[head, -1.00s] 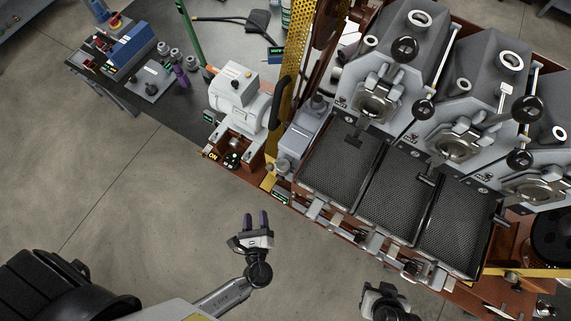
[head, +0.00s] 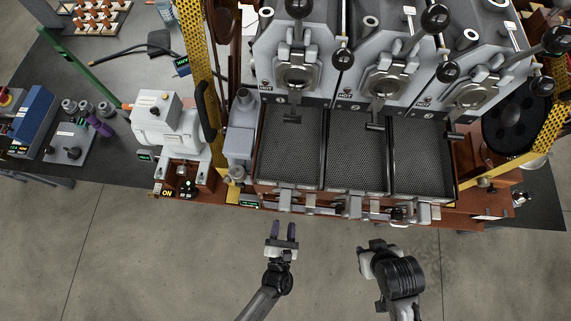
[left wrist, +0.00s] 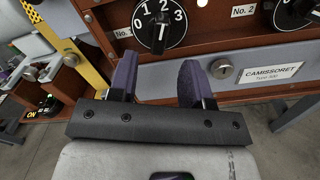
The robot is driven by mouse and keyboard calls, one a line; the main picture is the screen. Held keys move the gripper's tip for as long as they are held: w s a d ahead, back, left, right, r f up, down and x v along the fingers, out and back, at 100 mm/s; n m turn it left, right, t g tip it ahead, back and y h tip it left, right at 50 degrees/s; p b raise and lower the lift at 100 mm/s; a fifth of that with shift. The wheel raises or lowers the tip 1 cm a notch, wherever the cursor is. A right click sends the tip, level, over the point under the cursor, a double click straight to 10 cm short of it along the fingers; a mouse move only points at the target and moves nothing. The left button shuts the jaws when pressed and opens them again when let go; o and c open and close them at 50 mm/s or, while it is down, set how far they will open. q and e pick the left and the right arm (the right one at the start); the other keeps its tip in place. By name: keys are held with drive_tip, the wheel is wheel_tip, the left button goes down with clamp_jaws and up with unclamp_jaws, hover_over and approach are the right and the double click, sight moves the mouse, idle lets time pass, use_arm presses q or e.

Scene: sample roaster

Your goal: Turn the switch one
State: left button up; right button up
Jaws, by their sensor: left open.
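My left gripper (head: 284,230) is open and empty in front of the roaster's front edge. In the left wrist view its purple fingers (left wrist: 163,78) point toward the panel, apart from the knob, which shows above the gap between them. My right gripper (head: 371,249) is off to the right; its fingers are unclear.
A second knob (left wrist: 293,12) sits right of the "No. 2" label. The roaster's mesh trays (head: 291,150) are above my grippers in the head view. The floor in front is clear.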

use_arm(q)
drive_tip(key=w, duration=0.6)
drive_tip(key=shift+w+d, duration=0.3)
clamp_jaws()
